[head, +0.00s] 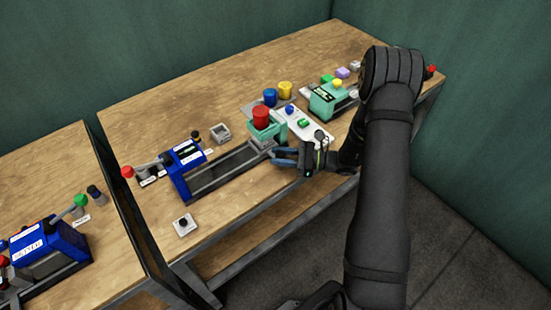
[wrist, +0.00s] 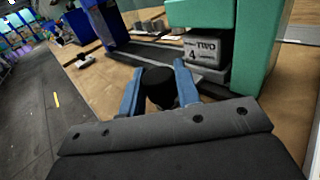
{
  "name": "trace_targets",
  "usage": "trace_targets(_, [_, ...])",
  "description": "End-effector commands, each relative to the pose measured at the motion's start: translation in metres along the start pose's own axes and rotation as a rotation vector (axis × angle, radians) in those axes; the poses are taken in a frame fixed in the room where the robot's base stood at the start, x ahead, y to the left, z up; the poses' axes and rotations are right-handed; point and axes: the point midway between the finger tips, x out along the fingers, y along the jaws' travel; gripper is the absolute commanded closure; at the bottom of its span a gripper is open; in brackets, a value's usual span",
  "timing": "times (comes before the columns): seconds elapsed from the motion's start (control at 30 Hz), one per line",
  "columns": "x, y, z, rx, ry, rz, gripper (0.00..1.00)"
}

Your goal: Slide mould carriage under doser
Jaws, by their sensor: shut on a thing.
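The mould carriage, a grey block marked "TWO 4" (wrist: 205,50), sits on the dark rail (head: 232,166) at its right end. It is beneath the teal doser (head: 279,130), which carries a red cylinder (head: 261,113) on top. In the wrist view the doser's teal body (wrist: 252,45) stands over and beside the block. My gripper (head: 280,156) is at the front of the rail by the doser. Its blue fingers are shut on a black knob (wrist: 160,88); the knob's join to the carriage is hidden.
A blue press (head: 183,158) with a red-knobbed lever stands at the rail's left end. A white button box (head: 184,225) is near the front edge. A grey hollow block (head: 220,132) lies behind the rail. Blue (head: 270,97) and yellow (head: 285,90) cylinders stand behind the doser.

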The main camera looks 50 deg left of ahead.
Motion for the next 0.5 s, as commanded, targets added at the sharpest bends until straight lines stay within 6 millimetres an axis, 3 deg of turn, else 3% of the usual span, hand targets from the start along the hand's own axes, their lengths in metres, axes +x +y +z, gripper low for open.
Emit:
trace_targets(0.1, [-0.0038,-0.0046,0.0008,-0.005,0.001,-0.014,1.00])
trace_targets(0.13, [-0.0039,-0.0048,0.0008,-0.005,0.001,-0.015,0.68])
trace_targets(0.23, [-0.0038,-0.0047,0.0008,-0.006,0.001,-0.014,0.49])
trace_targets(0.5, [-0.0028,-0.0030,0.0004,-0.004,0.001,-0.010,0.49])
